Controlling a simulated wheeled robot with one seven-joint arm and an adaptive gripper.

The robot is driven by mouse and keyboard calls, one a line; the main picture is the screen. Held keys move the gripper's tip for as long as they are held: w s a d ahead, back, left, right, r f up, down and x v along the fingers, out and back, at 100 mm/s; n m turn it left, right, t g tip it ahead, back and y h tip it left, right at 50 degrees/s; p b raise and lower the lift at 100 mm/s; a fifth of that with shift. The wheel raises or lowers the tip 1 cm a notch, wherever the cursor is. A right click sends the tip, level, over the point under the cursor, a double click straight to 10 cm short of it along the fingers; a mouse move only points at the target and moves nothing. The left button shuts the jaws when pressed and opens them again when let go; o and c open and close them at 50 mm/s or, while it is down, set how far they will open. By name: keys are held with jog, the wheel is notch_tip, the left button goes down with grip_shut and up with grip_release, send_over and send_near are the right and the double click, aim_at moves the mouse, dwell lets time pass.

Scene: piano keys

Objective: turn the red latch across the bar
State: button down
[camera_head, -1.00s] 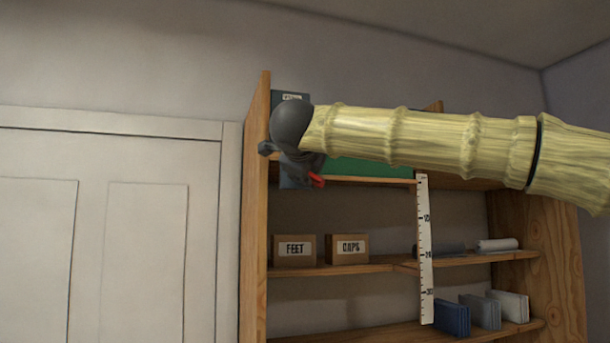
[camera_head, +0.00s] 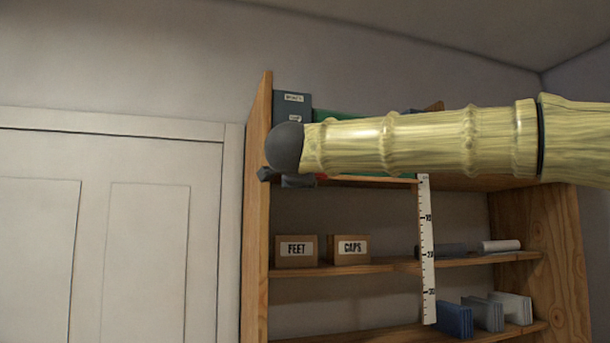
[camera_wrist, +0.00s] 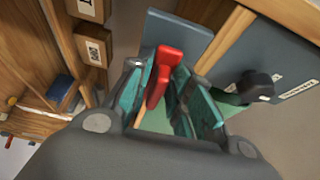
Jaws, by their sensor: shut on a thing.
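The red latch (camera_wrist: 164,70) stands between the fingers of my gripper (camera_wrist: 158,100) in the wrist view. My gripper is shut on it, with a teal pad on each side. A blue-grey plate (camera_wrist: 178,32) is just behind the latch; I cannot tell which part is the bar. In the head view my gripper (camera_head: 286,180) is at the left end of the upper shelf, below the dark wrist joint. Only a sliver of red (camera_head: 321,177) shows there, and my arm hides the rest.
A labelled blue-grey box (camera_head: 292,101) and a green panel (camera_head: 335,115) stand behind my arm. The shelf's wooden side (camera_head: 256,220) is close on the left. A black knob (camera_wrist: 257,84) sits on a panel to the right in the wrist view. Boxes FEET (camera_head: 296,250) and CAPS (camera_head: 349,249) stand below.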

jog(key=c, duration=1.5)
grip_release()
jog(key=s, duration=1.2)
jog(key=shift+a, duration=0.45)
